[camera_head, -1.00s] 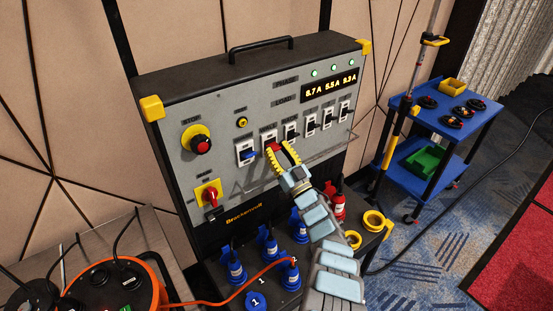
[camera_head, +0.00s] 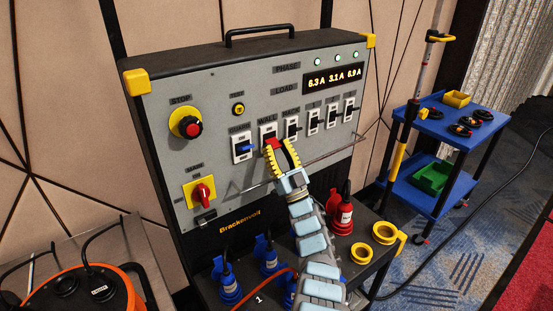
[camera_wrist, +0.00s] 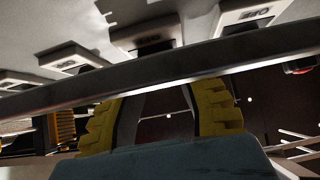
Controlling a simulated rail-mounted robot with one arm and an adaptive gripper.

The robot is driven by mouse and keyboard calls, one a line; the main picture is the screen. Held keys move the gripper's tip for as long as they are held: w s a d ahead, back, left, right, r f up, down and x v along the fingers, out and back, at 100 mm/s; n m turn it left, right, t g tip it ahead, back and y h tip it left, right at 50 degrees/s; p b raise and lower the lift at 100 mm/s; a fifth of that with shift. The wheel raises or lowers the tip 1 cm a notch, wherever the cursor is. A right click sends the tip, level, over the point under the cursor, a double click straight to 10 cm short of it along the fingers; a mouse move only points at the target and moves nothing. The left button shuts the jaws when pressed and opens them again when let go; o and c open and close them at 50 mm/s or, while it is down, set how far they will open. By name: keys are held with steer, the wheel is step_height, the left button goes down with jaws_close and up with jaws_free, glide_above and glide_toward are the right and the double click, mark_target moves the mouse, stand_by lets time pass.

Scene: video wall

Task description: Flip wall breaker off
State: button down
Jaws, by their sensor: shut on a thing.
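The wall breaker (camera_head: 267,130) is a white-framed switch with a dark centre under the WALL label, second from left in the panel's row. My gripper (camera_head: 276,145), with yellow ribbed fingers, is at its lower edge, with red showing at the fingertips. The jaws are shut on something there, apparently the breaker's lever. The lever is mostly covered, so its position cannot be read. In the wrist view, a dark bar (camera_wrist: 190,65) crosses in front of the fingertips and hides the contact.
A thin rail (camera_head: 325,150) runs across the panel (camera_head: 215,170) below the breakers. The stop button (camera_head: 193,129) and red main switch (camera_head: 203,194) are left. Plugs stand below; a blue cart (camera_head: 435,130) stands right.

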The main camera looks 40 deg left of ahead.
steer(key=shift+y+b, duration=0.5)
steer(key=shift+b, duration=0.5)
steer(key=c, duration=0.6)
jaws_free()
steer(key=shift+a, duration=0.1)
steer(key=shift+c, duration=0.2)
steer(key=shift+f, duration=0.1)
steer(key=shift+d+f, duration=0.15)
steer(key=shift+d, duration=0.1)
steer(key=v, duration=1.1)
steer(key=shift+d+f, duration=0.15)
steer(key=shift+s, duration=0.1)
